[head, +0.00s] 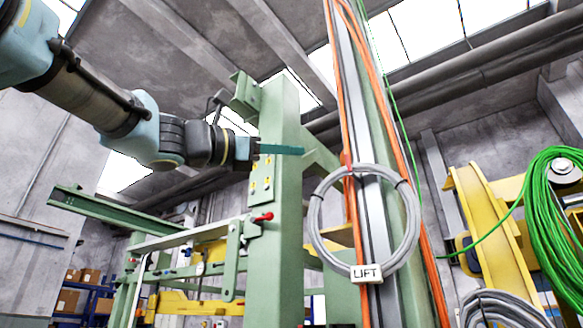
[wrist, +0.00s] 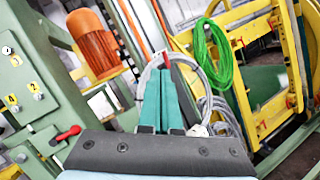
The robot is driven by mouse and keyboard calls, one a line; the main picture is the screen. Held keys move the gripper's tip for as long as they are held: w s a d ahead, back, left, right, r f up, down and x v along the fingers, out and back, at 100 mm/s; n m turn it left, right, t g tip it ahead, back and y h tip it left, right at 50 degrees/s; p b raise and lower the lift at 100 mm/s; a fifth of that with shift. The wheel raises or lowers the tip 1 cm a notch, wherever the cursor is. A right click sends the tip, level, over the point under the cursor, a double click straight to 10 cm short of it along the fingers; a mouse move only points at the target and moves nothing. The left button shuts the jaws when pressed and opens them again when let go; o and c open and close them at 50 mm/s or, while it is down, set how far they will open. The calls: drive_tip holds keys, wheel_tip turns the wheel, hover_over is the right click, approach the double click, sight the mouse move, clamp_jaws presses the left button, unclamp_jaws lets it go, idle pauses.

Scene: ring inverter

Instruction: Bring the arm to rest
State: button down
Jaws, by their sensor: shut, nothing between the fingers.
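My arm reaches in from the upper left of the head view. My gripper (head: 302,150) has teal fingers, pointing right, in front of the green post. In the wrist view, my gripper (wrist: 163,80) shows its two teal fingers together with nothing between them. The fingers overlap the grey cable coil in the wrist view; I cannot tell the distance to it there.
A green post (head: 287,225) stands near my gripper, with a red-knobbed lever (head: 264,217). A grey coil (head: 316,215) labelled LIFT (head: 366,273) hangs on a rail to the right. A green hose coil (head: 555,215) hangs at far right. An orange motor (wrist: 95,45) shows in the wrist view.

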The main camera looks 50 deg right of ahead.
idle(0.3)
drive_tip(key=w+f+n+t+y, duration=0.1)
drive_tip(key=w+f+t+y, duration=0.2)
drive_tip(key=w+f+t, duration=1)
drive_tip(key=w+a+f+g+y, duration=0.15)
drive_tip(key=w+a+f, duration=0.3)
drive_tip(key=f, duration=0.45)
drive_tip(key=w+a+f+m+y, duration=0.1)
drive_tip(key=w+a+f+y, duration=0.2)
drive_tip(key=w+f, duration=0.5)
drive_tip(key=w+a+f+y, duration=0.2)
drive_tip(key=w+a+f, duration=0.15)
drive_tip(key=f, duration=0.75)
drive_tip(key=w+a+f+m+y, duration=0.3)
drive_tip(key=a+f+y, duration=0.2)
drive_tip(key=a+f, duration=1.15)
drive_tip(key=s+a+f+m+y, duration=0.2)
drive_tip(key=a+f, duration=0.3)
drive_tip(key=a, duration=0.4)
drive_tip(key=s+a+f+m+g+y, duration=0.1)
drive_tip(key=s+a+f+m+y, duration=0.1)
drive_tip(key=s+a+f, duration=0.3)
drive_tip(key=a+f+m, duration=0.1)
drive_tip(key=a, duration=0.3)
drive_tip(key=shift+s+f+y, duration=0.2)
drive_tip(key=shift+y, duration=0.15)
